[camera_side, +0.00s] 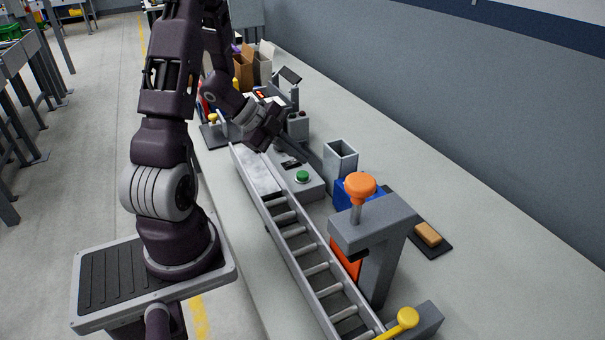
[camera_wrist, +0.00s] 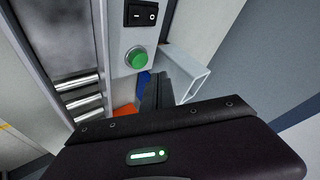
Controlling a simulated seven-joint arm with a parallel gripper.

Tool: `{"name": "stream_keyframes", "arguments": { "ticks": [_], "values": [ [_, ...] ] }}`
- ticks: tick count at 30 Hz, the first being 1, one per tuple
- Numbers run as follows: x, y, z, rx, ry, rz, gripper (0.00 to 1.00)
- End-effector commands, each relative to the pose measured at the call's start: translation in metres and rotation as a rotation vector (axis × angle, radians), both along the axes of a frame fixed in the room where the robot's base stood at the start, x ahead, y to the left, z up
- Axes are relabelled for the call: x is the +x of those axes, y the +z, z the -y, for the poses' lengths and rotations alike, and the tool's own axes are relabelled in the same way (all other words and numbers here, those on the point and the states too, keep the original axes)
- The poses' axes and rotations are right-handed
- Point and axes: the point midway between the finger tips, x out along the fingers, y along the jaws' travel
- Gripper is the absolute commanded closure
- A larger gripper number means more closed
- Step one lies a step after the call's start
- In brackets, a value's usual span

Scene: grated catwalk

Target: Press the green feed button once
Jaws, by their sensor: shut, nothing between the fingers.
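The green feed button (camera_side: 302,176) is a round domed cap on a grey control box (camera_side: 312,190) beside the roller conveyor. In the wrist view the green button (camera_wrist: 136,58) shows whole, below a black rocker switch (camera_wrist: 142,13). My gripper (camera_side: 305,158) is shut and empty, reaching in from the upper left, just behind the button in the side view. In the wrist view my shut gripper (camera_wrist: 156,82) appears just below and right of the button. A gap seems to remain between fingers and cap; its height is hard to judge.
A roller conveyor (camera_side: 303,250) runs along the bench's left edge. A grey open-topped square bin (camera_side: 341,160) stands close right of the box. A grey stand with an orange knob (camera_side: 360,185) and a yellow-knobbed lever (camera_side: 407,318) stand nearer the camera. The bench's right side is mostly clear.

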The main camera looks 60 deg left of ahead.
Motion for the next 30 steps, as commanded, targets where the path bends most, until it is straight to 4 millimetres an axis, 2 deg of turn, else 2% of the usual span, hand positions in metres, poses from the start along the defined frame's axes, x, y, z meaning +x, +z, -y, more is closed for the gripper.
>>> {"name": "stream_keyframes", "arguments": {
  "ticks": [3, 7, 30],
  "values": [
    [0.000, -0.011, 0.000, -0.001, 0.001, -0.001, 1.00],
    [0.000, -0.017, 0.000, 0.000, 0.001, -0.001, 1.00],
    [0.000, -0.017, 0.000, 0.001, 0.001, 0.000, 1.00]
  ]
}}
